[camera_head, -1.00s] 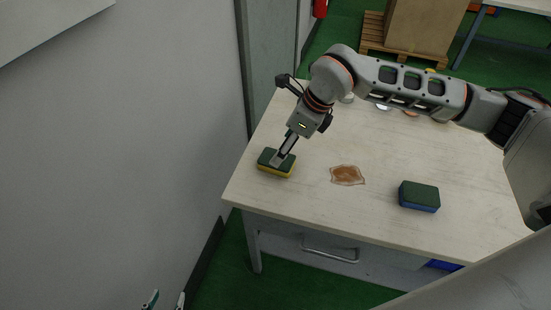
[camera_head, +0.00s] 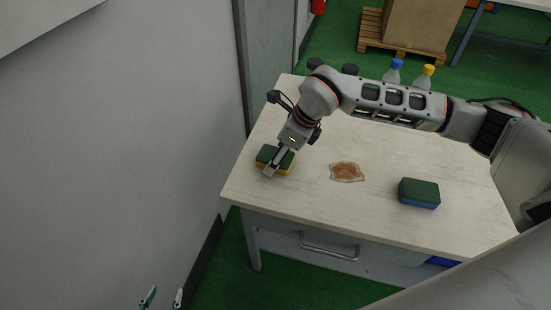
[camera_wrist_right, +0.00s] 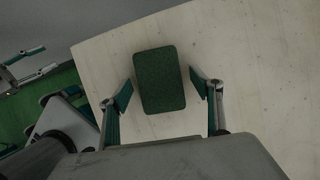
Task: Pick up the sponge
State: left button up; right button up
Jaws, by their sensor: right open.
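A sponge with a dark green top and yellow underside (camera_head: 266,153) lies at the table's left end. My right gripper (camera_head: 275,165) is over it, one finger in front of the sponge's right part. In the right wrist view, the sponge's green top (camera_wrist_right: 160,80) lies between the spread fingers of my right gripper (camera_wrist_right: 163,88), with narrow gaps at both sides. A second sponge, green on blue (camera_head: 419,192), lies at the right of the table. My left gripper (camera_head: 162,299) shows only its fingertips at the bottom edge, apart and empty.
Bottles with a blue cap (camera_head: 396,64) and a yellow cap (camera_head: 428,70) stand behind my right arm. A grey wall (camera_head: 120,140) is at the left.

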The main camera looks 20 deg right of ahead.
jog(key=shift+f, duration=0.15)
dwell(0.3)
jog(key=c, duration=0.8)
notch_tip(320, 180, up, 20)
jog(key=shift+r+p, duration=0.25)
jog(key=shift+p, duration=0.55)
jog(key=c, duration=0.3)
